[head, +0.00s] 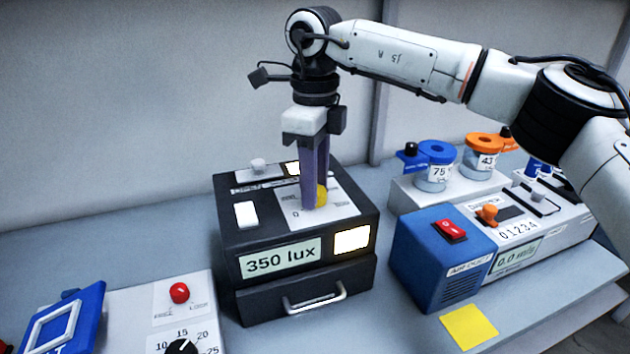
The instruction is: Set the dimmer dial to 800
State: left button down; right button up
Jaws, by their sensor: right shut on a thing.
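The dimmer dial (321,194) is a yellow knob on the white top plate (343,206) of a black box (228,225). Most of the dial is hidden behind my gripper's fingers. The display (283,258) on the front of the box reads 350 lux. My right gripper (315,203) points straight down and is shut on the dial. The dial's scale is mostly covered, with a 0 showing at its left. My left gripper is not in the picture.
A drawer with a handle (315,299) is under the box. To the right stand a blue air duct unit (430,262) with a red switch and jars with blue and orange lids. At the lower left is a panel with a red button (179,293) and a black knob (181,347).

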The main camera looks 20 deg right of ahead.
jog(key=m, duration=0.3)
jog(key=shift+m, duration=0.4)
jog(key=m, duration=0.3)
jog(key=shift+m, duration=0.3)
jog(key=m+b, duration=0.1)
jog(key=m, duration=0.5)
jog(key=m+b, duration=0.1)
jog(key=m, duration=0.5)
jog(key=shift+m, duration=0.3)
jog(key=m+b, duration=0.1)
jog(key=m, duration=0.5)
jog(key=shift+m, duration=0.3)
jog(key=o, duration=1)
jog(key=shift+o, duration=0.2)
